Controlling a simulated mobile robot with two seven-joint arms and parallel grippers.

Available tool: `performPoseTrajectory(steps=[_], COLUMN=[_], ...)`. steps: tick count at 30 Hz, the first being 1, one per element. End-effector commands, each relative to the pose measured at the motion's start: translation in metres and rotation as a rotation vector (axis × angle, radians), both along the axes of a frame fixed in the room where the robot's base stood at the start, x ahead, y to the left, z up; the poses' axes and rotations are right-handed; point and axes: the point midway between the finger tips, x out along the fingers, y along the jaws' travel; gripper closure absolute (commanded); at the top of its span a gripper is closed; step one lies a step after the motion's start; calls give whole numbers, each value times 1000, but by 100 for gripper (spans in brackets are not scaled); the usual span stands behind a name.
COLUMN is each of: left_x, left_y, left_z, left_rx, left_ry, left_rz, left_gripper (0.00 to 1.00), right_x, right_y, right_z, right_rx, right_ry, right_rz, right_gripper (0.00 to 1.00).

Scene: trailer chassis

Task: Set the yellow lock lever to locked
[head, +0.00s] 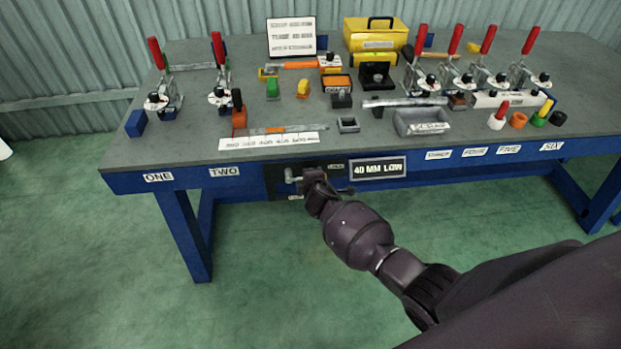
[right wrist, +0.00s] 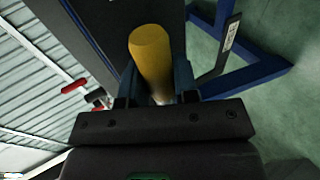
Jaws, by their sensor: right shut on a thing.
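The yellow lock lever (right wrist: 152,62) shows in the right wrist view as a rounded yellow grip between the two fingers of my right gripper (right wrist: 158,90). The gripper is shut on it. In the head view my right gripper (head: 312,180) is at the front edge of the workbench, at a dark panel (head: 276,180) left of the "40 MM LOW" sign. A pale metal piece (head: 292,176) shows just left of the gripper. The yellow grip is hidden behind the gripper in the head view. My left gripper is not in view.
The workbench (head: 190,150) carries red-handled toggle clamps (head: 165,85), a yellow toolbox (head: 375,40), a grey tray (head: 420,122) and several small parts. The "40 MM LOW" sign (head: 378,168) is close right of my gripper. The floor in front is clear.

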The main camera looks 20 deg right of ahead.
Motion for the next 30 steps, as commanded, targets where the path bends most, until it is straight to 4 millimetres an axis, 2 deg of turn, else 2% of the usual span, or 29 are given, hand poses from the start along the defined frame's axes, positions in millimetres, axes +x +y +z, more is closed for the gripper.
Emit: performPoseTrajectory(steps=[4, 5, 9, 20, 23, 30], left_x=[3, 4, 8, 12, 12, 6], left_y=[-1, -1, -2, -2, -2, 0], left_z=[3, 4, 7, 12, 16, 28], left_rx=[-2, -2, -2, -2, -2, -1], left_ry=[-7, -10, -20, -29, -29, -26], left_rz=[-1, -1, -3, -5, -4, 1], left_gripper=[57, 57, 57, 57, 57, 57], right_x=[0, 0, 0, -3, -11, -45], right_y=[-1, -1, 0, 0, 2, 9], right_z=[0, 0, 0, 2, 9, 28], right_rx=[-7, -7, -5, -2, -1, -1], right_ry=[1, 1, 1, -1, -3, -3], right_rz=[1, 1, 1, 1, 0, 0], right_gripper=[100, 67, 46, 46, 46, 46])
